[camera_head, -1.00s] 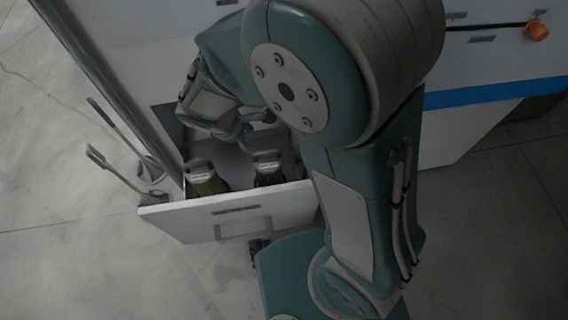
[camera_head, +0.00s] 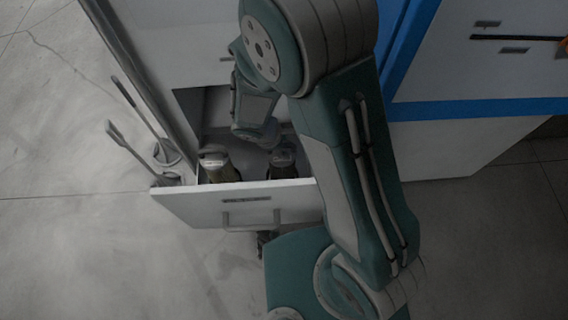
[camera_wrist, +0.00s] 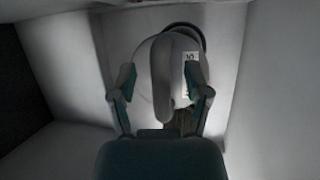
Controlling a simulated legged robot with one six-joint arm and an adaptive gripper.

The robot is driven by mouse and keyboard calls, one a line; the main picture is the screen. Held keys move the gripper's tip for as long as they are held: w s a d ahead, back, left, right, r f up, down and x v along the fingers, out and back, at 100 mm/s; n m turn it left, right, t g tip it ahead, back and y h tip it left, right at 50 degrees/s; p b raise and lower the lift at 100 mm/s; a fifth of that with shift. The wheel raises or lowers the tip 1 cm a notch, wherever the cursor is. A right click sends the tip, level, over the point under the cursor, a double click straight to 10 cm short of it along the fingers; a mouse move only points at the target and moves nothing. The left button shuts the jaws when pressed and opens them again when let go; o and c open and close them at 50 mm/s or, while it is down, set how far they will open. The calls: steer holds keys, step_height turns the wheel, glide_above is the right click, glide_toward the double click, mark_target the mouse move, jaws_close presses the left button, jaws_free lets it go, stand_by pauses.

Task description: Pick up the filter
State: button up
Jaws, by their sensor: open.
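In the wrist view the filter, a pale round-topped canister (camera_wrist: 145,60) with a raised handle (camera_wrist: 162,85) and a small label reading "10", is in a white-walled space. My gripper (camera_wrist: 160,88) is open, with one finger on each side of the handle. Whether the fingers touch it I cannot tell. In the head view my arm reaches over the open drawer and my gripper's fingers cannot be made out.
The white drawer front (camera_head: 180,204) with its bar handle (camera_head: 250,222) stands out from the cabinet. Long-handled tools (camera_head: 135,150) stand at its left. White walls (camera_wrist: 235,75) rise close around the filter.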

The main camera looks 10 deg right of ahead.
steer(key=shift+a+f, duration=0.1)
steer(key=shift+a, duration=0.5)
steer(key=shift+c, duration=0.5)
steer(key=shift+d, duration=0.1)
steer(key=c, duration=0.5)
steer(key=shift+d, duration=0.25)
jaws_close()
steer(key=shift+d, duration=0.3)
steer(key=shift+a, duration=0.2)
